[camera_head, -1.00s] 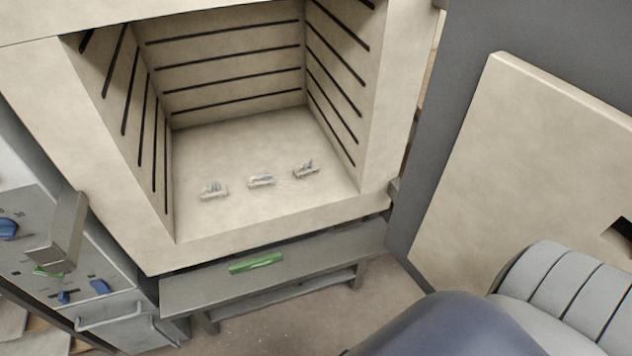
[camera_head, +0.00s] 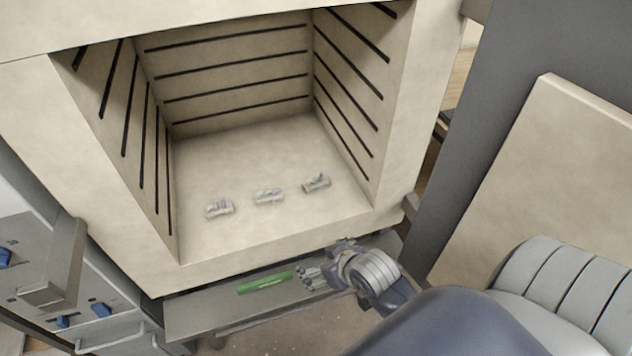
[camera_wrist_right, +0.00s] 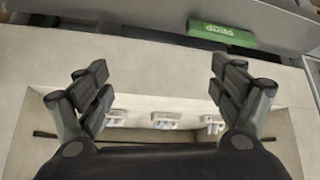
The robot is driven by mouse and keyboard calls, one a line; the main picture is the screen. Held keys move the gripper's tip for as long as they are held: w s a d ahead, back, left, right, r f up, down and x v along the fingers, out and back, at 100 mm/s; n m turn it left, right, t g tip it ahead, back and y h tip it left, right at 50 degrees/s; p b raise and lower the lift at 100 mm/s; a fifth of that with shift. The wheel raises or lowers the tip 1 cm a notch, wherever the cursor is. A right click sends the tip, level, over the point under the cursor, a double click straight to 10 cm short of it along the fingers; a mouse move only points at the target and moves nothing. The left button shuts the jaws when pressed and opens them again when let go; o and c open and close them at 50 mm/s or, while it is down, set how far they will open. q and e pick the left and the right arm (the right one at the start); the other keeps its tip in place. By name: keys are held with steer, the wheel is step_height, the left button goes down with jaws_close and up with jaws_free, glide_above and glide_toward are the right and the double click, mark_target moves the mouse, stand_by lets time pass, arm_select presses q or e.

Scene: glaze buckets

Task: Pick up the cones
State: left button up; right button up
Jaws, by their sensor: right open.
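Three small cone packs stand in a row on the floor of the open kiln: the left one (camera_head: 219,208), the middle one (camera_head: 268,196) and the right one (camera_head: 316,183). Each looks like a pale base with small bluish cones; they are too small to tell more. In the wrist view the three packs (camera_wrist_right: 164,121) show between and beyond my fingers. My right gripper (camera_head: 312,278) is in front of the kiln's front edge, apart from the packs. In the wrist view its fingers (camera_wrist_right: 160,85) are spread with nothing between them. My left gripper is not in view.
The kiln (camera_head: 290,258) has side walls with dark slots and a front sill. Its door (camera_head: 545,190) stands open at right. A green block marked PROP (camera_head: 265,283) lies on the grey shelf below the opening. A control panel (camera_head: 75,280) is at left.

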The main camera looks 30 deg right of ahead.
mark_target(317, 178)
steer(key=w+d+r+t, duration=0.1)
steer(key=w+d+t, duration=0.1)
steer(key=w+d, duration=0.1)
steer(key=w+d+r+m+t+h, duration=0.1)
steer(key=w+d+r, duration=0.1)
steer(key=w, duration=0.3)
steer(key=w+d+r+m+t, duration=0.1)
steer(key=w+d+r+t, duration=0.1)
steer(key=w+d, duration=0.3)
steer(key=shift+d+r+t+h, duration=0.1)
steer(key=shift+r+t+h, duration=0.1)
steer(key=shift+t+h, duration=0.1)
steer(key=x, duration=0.4)
steer(key=shift+w+r, duration=0.1)
steer(key=shift+w, duration=0.1)
steer(key=shift+d+x, duration=0.25)
steer(key=shift+x, duration=0.95)
steer(key=shift+d+x, duration=0.2)
steer(key=shift+x, duration=1)
steer(key=shift+w+d+f, duration=0.1)
steer(key=shift+w+f, duration=0.3)
steer(key=shift+w, duration=0.2)
steer(key=c, duration=1.2)
